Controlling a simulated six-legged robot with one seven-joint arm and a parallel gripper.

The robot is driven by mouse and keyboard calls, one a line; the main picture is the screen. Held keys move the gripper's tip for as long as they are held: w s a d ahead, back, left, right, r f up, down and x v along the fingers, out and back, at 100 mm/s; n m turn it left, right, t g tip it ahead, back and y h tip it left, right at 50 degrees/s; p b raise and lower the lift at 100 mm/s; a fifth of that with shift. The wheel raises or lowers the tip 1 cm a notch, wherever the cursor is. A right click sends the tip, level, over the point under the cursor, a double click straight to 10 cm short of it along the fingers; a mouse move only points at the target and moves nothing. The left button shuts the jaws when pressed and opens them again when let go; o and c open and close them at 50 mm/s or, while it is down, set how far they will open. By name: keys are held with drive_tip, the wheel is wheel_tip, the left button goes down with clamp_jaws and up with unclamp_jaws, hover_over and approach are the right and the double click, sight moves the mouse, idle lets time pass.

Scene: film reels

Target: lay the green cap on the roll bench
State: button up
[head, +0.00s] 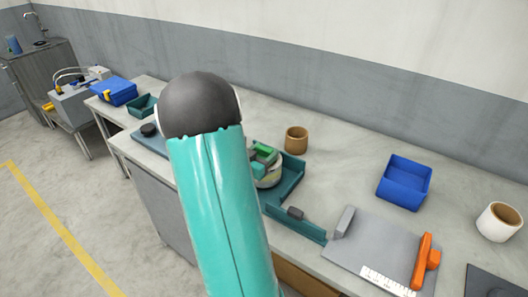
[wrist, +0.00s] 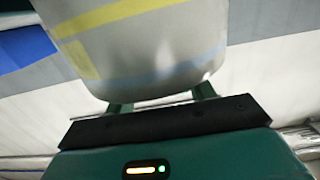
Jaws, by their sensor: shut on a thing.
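In the wrist view my gripper (wrist: 162,98) has its two short green fingers against a large silvery rounded thing (wrist: 150,50) with yellow and blue bands. The bands may be print or reflections. It does not look green in this view. In the head view my teal arm covers much of the middle, and I cannot make out the gripper's tips clearly. A small bright green piece (head: 265,152) shows just right of the arm, above a pale round thing (head: 270,178); I cannot tell whether it is the green cap. The long grey workbench (head: 345,165) runs along the wall; which part is the roll bench is unclear.
A teal tray-like stand (head: 291,183) lies right of my arm. A brown cup (head: 296,139), blue bin (head: 404,182), grey board (head: 370,245) with an orange-handled tool (head: 425,262), and white roll (head: 498,221) stand on the bench. Bare top lies between them.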

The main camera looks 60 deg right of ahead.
drive_tip(key=shift+f, duration=0.15)
drive_tip(key=o, duration=1)
